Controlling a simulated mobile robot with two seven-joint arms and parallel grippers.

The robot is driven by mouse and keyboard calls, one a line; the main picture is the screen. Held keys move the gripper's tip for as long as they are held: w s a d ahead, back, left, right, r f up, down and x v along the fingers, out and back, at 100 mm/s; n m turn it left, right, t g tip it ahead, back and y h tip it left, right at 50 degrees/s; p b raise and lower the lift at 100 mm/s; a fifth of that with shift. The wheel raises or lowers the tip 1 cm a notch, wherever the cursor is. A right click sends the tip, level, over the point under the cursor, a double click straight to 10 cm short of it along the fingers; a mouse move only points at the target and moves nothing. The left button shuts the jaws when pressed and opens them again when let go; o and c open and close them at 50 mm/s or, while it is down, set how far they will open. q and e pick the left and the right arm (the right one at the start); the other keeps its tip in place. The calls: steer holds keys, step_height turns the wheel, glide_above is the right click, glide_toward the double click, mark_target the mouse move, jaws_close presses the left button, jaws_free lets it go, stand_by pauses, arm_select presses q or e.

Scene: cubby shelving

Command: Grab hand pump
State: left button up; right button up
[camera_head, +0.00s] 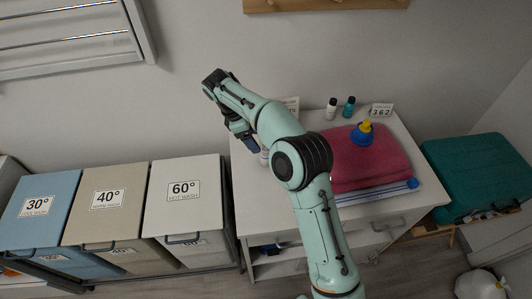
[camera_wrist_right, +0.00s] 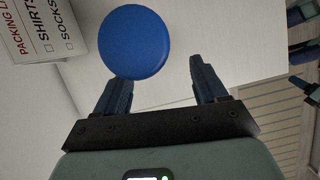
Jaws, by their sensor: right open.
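I cannot tell for certain which thing is the hand pump. A round blue top (camera_wrist_right: 134,42) shows in the right wrist view, just beyond my right gripper's fingertips and nearer the left finger. A blue thing with a yellow top (camera_head: 363,131) sits on the folded red towels in the head view. My right gripper (camera_head: 244,139) is over the left part of the white cabinet. Its fingers are open and empty in the wrist view (camera_wrist_right: 160,78). Teal and dark blue parts at that view's right edge may be my left gripper (camera_wrist_right: 302,68); its jaws are unclear.
The white cabinet (camera_head: 250,205) carries the red towels (camera_head: 370,165), two small bottles (camera_head: 340,108) and a number card (camera_head: 381,110). A packing list box (camera_wrist_right: 40,28) stands left of the blue top. Laundry bins (camera_head: 185,190) are left, a teal case (camera_head: 475,172) right.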

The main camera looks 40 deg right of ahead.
mark_target(263, 149)
steer(key=b+x, duration=0.1)
steer(key=x, duration=0.6)
steer(key=shift+w+d+f+b, duration=0.15)
steer(key=shift+d+b, duration=0.05)
steer(key=shift+b, duration=0.15)
arm_select(q)
steer(key=shift+s+f, duration=0.3)
steer(key=shift+f, duration=0.3)
steer(key=shift+s+f, duration=0.25)
steer(key=shift+f, duration=0.35)
arm_select(e)
steer(key=c, duration=1.2)
